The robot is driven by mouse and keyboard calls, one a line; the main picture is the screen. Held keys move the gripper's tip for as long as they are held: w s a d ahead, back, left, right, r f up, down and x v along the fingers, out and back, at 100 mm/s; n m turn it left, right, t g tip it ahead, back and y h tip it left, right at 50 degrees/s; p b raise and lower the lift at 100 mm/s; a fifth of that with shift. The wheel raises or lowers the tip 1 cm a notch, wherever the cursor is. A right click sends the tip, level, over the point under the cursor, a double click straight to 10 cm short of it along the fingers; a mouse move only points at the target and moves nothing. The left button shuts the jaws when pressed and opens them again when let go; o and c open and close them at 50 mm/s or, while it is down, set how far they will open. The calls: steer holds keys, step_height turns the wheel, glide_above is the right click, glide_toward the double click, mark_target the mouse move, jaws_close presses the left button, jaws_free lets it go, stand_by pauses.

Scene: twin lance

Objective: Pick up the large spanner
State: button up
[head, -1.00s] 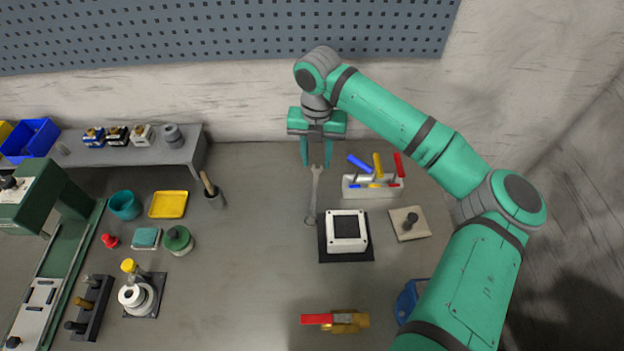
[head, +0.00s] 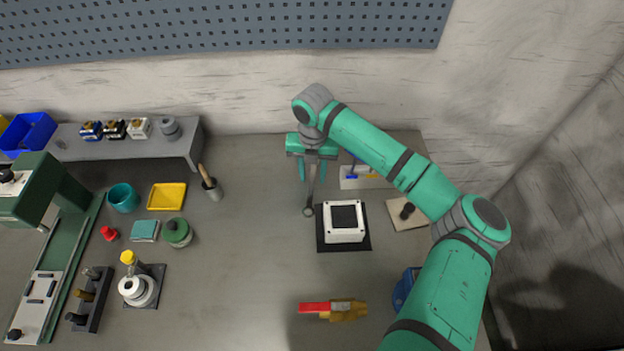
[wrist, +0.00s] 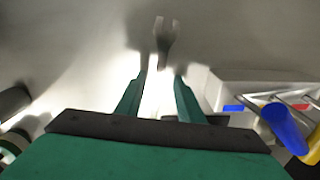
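The large spanner (head: 309,202) is a grey metal tool lying on the bench, left of a white square box on a black mat. In the head view its ring end shows and its upper part is hidden under my gripper (head: 312,172). My gripper points down over the spanner with its two green fingers apart, one on each side of it. In the wrist view the spanner's forked end (wrist: 165,38) shows just beyond the gap between the open fingertips (wrist: 160,78). Glare there hides whether the fingers touch it.
A white tool holder (head: 352,183) with coloured handles stands close on the right of my gripper, partly hidden by my arm. The white box (head: 344,236) is near the spanner's ring end.

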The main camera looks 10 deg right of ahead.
mark_target(312, 179)
jaws_close()
steer(key=shift+w+r, duration=0.1)
step_height(312, 179, up, 10)
stand_by(0.6)
step_height(312, 179, down, 10)
steer(key=shift+f, duration=0.15)
step_height(312, 179, up, 7)
steer(key=shift+a+f, duration=0.1)
steer(key=shift+f, duration=0.1)
stand_by(0.6)
